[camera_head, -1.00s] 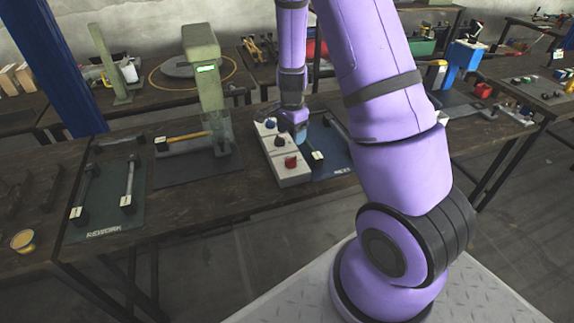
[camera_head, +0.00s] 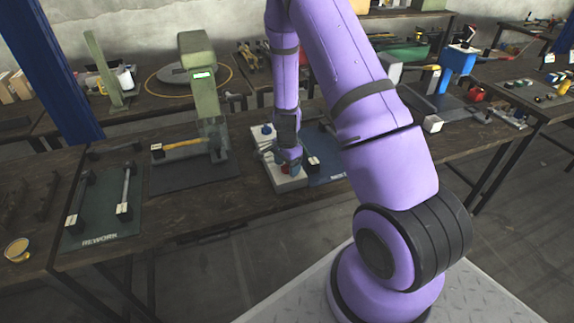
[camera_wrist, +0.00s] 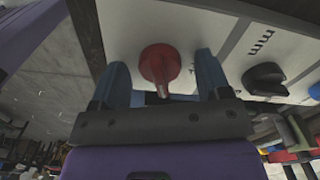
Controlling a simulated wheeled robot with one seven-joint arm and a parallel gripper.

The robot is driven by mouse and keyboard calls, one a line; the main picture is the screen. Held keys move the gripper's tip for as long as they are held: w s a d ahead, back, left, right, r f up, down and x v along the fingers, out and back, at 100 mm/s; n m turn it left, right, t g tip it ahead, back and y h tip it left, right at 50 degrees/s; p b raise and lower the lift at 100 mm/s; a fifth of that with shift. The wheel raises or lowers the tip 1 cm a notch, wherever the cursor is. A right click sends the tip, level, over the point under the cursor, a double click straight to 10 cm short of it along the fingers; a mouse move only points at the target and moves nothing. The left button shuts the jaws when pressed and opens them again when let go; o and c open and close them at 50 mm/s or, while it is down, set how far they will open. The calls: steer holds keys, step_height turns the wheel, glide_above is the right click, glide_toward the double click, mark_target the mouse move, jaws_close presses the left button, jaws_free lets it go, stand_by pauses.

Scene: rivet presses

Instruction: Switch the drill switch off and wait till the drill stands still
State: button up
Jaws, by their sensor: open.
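A white control box (camera_head: 290,184) with knobs stands on the bench in the head view. Its red knob (camera_wrist: 160,64) lies between the two blue fingers of my gripper (camera_wrist: 161,72) in the wrist view. The fingers are open, one on each side of the knob; I cannot tell whether they touch it. A black knob (camera_wrist: 264,78) is to the right on the same panel. In the head view my gripper (camera_head: 290,160) is over the front part of the box and largely hides the red knob. Which machine is the drill, and whether it turns, I cannot tell.
A green press (camera_head: 203,90) with a lit display stands left of the box, with a yellow-handled tool (camera_head: 184,142) at its base. A green rework mat (camera_head: 104,225) lies further left. A blue machine (camera_head: 460,65) stands at the right.

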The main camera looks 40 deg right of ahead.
steer(key=shift+c, duration=0.4)
steer(key=c, duration=0.8)
steer(key=shift+c, duration=0.2)
steer(key=shift+n, duration=0.3)
steer(key=n, duration=1.3)
steer(key=shift+n, duration=0.3)
